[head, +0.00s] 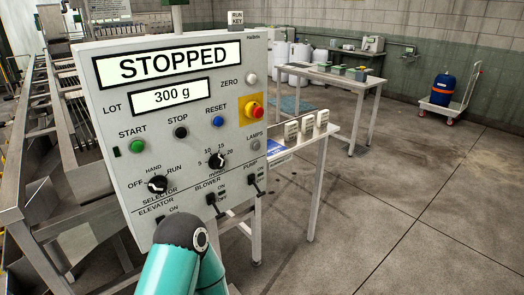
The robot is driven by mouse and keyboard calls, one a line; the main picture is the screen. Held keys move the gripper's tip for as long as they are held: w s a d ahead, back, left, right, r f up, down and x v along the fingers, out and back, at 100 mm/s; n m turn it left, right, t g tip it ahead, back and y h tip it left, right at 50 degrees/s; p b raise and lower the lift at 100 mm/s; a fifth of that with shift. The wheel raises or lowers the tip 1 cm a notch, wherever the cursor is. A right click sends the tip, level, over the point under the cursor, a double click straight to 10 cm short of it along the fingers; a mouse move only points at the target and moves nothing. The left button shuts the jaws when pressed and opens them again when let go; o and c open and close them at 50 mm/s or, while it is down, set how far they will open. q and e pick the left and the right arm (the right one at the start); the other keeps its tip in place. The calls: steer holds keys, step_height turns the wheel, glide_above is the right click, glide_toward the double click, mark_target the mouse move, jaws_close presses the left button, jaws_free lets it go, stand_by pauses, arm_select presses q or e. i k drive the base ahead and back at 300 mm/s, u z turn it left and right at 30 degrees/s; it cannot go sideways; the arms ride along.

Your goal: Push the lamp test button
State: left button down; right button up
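A pale grey control panel (108,118) stands close in front of me on the left. A small grey round button (255,145) sits at its right side, just under the label LAMPS. Part of one of my arms, teal with a dark rounded joint, rises at the bottom centre. It covers the panel's lower edge near the ELEVATOR switch and is below and left of the grey button. I cannot tell which arm it is. No gripper fingers show in this view.
Near the LAMPS button are a red knob on a yellow plate (253,109), a PUMP switch (255,184) and a black rotary dial (217,161). A metal side table (318,146) stands behind the panel's right edge.

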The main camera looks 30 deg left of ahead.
mark_target(257, 146)
steer(key=u, duration=0.05)
steer(key=i, duration=0.95)
steer(key=z, duration=0.05)
